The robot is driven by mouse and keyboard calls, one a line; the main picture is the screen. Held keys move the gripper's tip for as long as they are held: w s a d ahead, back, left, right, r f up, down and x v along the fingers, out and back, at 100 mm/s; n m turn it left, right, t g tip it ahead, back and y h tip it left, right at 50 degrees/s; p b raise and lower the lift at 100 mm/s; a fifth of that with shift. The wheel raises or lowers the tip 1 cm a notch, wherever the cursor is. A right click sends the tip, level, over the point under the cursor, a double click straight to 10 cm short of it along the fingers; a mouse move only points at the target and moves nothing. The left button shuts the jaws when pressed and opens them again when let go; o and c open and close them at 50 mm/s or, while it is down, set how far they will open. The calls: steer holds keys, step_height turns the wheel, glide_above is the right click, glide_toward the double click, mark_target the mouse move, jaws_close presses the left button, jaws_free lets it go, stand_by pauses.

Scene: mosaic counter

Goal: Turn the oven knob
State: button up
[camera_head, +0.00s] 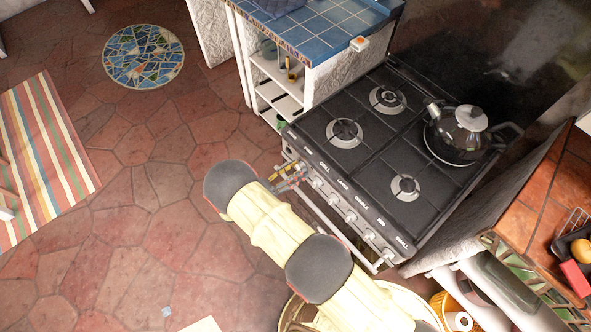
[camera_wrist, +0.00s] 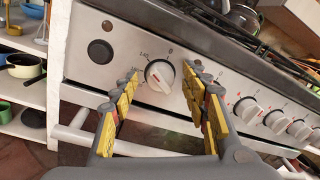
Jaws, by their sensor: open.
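The stove (camera_head: 375,155) has a row of white knobs along its steel front panel. In the wrist view one oven knob (camera_wrist: 160,75), with a temperature scale printed around it, shows between my gripper's fingers. My gripper (camera_wrist: 160,80) is open, with one yellow-padded finger on each side of this knob. I cannot tell whether a finger touches it. In the head view my gripper (camera_head: 289,178) is at the left end of the panel, and my arm hides part of the stove front. A round black button (camera_wrist: 100,51) is left of the knob.
More knobs (camera_wrist: 247,109) continue to the right along the panel. The oven door handle (camera_wrist: 85,135) runs below it. A kettle (camera_head: 465,130) stands on the hob. Shelves (camera_head: 275,75) with pots stand left of the stove. The tiled floor (camera_head: 110,230) is mostly open.

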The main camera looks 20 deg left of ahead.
steer(key=shift+c, duration=0.6)
steer(key=c, duration=1)
steer(key=shift+c, duration=0.2)
steer(key=m+y+b, duration=0.1)
steer(key=m+b, duration=0.3)
steer(key=m, duration=0.7)
steer(key=shift+b, duration=0.35)
steer(key=shift+r+m, duration=0.1)
steer(key=shift+m, duration=0.2)
steer(key=o, duration=1)
steer(key=shift+o, duration=0.8)
steer(key=shift+d, duration=0.1)
